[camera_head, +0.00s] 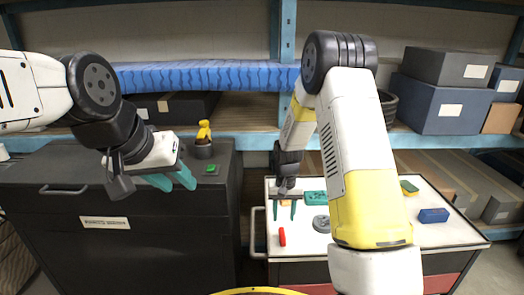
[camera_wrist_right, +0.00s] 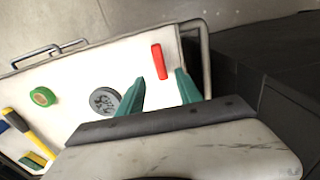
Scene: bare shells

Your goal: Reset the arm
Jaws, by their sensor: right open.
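My right arm reaches down over the white-topped cart in the head view. My right gripper (camera_head: 286,212) has its two green fingers apart above the cart top. In the right wrist view the fingers of this gripper (camera_wrist_right: 160,95) are also apart, with nothing between them. A red object (camera_wrist_right: 158,62) lies beyond them on the cart. My left gripper (camera_head: 180,184) hangs over the dark cabinet at the left of the head view. Its two green fingers look apart, with nothing seen between them.
The cart top (camera_head: 455,225) holds a red object (camera_head: 282,236), a grey disc (camera_head: 321,224), a green piece (camera_head: 315,197) and a blue block (camera_head: 434,215). The dark cabinet (camera_head: 150,255) carries a yellow-topped item (camera_head: 204,131). Shelves with boxes (camera_head: 445,105) stand behind.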

